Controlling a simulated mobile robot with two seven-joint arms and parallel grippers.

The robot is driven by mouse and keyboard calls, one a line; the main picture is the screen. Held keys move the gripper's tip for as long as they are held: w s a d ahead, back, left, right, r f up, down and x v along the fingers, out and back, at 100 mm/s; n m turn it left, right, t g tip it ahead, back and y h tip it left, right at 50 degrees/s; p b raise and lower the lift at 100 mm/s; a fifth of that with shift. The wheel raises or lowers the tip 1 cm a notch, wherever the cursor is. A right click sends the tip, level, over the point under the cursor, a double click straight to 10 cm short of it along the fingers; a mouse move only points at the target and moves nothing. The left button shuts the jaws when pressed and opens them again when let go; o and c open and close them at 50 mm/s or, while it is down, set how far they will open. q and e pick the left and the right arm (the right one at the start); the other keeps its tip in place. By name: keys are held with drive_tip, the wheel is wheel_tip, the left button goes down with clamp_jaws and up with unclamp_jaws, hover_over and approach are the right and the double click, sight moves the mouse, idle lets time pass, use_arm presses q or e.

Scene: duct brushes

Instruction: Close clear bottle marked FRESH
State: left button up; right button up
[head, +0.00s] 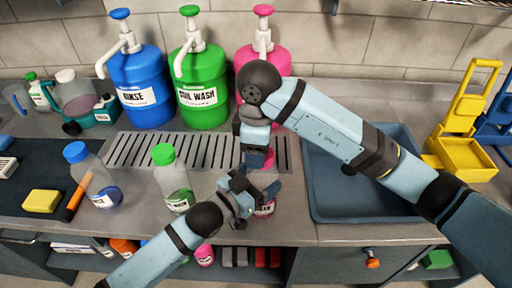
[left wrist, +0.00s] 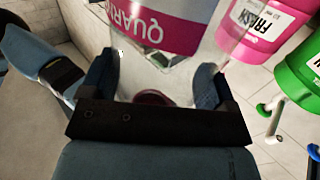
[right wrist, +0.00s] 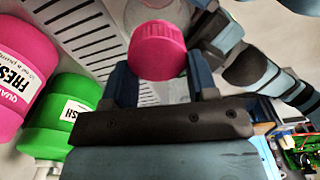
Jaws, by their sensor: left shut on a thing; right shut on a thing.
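The clear bottle with a pink label stands at the counter's middle in the head view (head: 265,208), largely hidden by my arms. It fills the left wrist view (left wrist: 150,22), where only part of its lettering shows. My left gripper (head: 245,196) is shut around the bottle's body. The pink cap (head: 268,160) sits above the bottle, and it shows clearly between my fingers in the right wrist view (right wrist: 158,50). My right gripper (head: 257,150) is shut on this cap from above. I cannot tell whether the cap is seated on the neck.
A green-capped bottle (head: 174,180) and a blue-capped bottle (head: 90,175) stand to the left. Blue (head: 141,85), green (head: 200,85) and pink (head: 262,60) pump jugs line the wall behind a drain grate (head: 150,150). A sink (head: 335,205) lies to the right.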

drive_tip(key=shift+w+d+f, duration=0.1)
drive_tip(key=shift+d, duration=0.2)
drive_tip(key=o, duration=0.9)
drive_tip(key=shift+a, duration=0.1)
drive_tip(key=shift+c, duration=0.5)
